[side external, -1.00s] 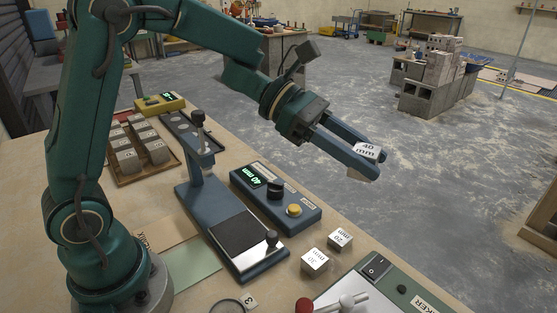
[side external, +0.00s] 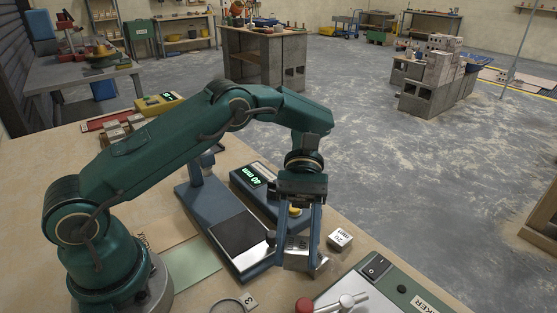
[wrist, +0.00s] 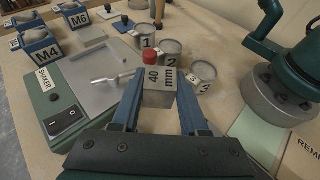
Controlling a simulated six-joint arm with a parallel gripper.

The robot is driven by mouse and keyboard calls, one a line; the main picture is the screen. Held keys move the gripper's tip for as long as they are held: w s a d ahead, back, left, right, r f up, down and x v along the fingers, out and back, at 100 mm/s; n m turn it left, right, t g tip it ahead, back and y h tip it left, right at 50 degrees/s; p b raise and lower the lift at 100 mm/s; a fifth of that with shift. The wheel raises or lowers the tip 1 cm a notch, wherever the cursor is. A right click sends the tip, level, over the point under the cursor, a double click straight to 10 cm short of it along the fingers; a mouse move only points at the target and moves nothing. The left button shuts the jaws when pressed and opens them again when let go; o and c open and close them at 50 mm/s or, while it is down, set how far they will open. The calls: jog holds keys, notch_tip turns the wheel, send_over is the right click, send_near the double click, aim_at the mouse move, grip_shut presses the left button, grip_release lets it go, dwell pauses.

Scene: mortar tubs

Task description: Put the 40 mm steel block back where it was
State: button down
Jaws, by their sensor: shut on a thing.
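My gripper (side external: 301,262) points down at the front of the bench in the side view, shut on the 40 mm steel block (side external: 297,245). The 20 mm block (side external: 340,238) stands on the bench just right of my gripper. The 30 mm block is mostly or wholly hidden behind the fingers. I cannot tell whether the held block touches the bench.
A blue-grey stand with a dark plate (side external: 240,235) is close left of my gripper. The control box (side external: 256,182) with a green display is behind it. The shaker (side external: 385,290) is at front right. Numbered tubs (wrist: 172,50) and bins M4 (wrist: 40,52) and M6 show in the wrist view.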

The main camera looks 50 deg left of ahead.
jog(key=shift+f, duration=3.05)
